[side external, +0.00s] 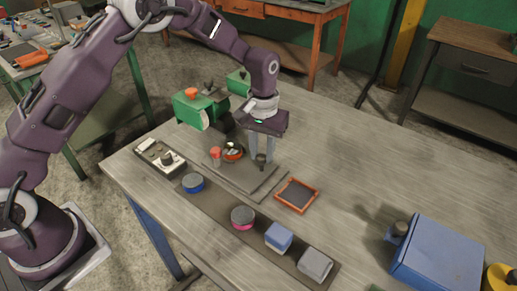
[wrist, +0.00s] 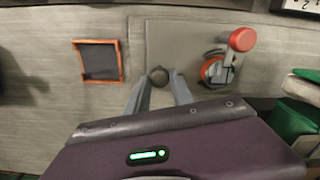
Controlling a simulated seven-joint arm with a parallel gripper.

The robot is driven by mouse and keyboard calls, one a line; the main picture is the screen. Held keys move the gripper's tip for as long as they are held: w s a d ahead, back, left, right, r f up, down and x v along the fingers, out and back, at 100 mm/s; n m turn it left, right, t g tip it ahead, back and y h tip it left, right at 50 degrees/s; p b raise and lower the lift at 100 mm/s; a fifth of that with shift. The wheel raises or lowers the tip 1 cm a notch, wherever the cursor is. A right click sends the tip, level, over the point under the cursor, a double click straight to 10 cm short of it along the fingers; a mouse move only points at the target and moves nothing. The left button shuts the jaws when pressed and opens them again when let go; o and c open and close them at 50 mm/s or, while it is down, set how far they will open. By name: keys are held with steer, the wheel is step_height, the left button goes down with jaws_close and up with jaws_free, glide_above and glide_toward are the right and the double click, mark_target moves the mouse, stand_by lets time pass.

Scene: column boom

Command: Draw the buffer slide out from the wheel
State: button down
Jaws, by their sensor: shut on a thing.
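The buffer slide looks like a flat grey plate (side external: 240,182) on the table with a dark upright knob (side external: 261,163) on it. The plate also shows in the wrist view (wrist: 185,40). My gripper (side external: 262,155) points down with its fingers on either side of the knob, shut on it. In the wrist view the round knob top (wrist: 158,76) sits between the two fingertips (wrist: 158,84). A red-topped lever (side external: 215,153) and a round orange-rimmed part (side external: 233,153) stand beside it on the plate.
An orange-framed dark tray (side external: 297,195) lies close right of the plate.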

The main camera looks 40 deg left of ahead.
steer(key=c, duration=1.2)
jaws_free()
steer(key=shift+d, duration=0.4)
steer(key=shift+o, duration=0.5)
steer(key=shift+a, duration=0.1)
step_height(320, 180, up, 7)
steer(key=shift+r, duration=0.1)
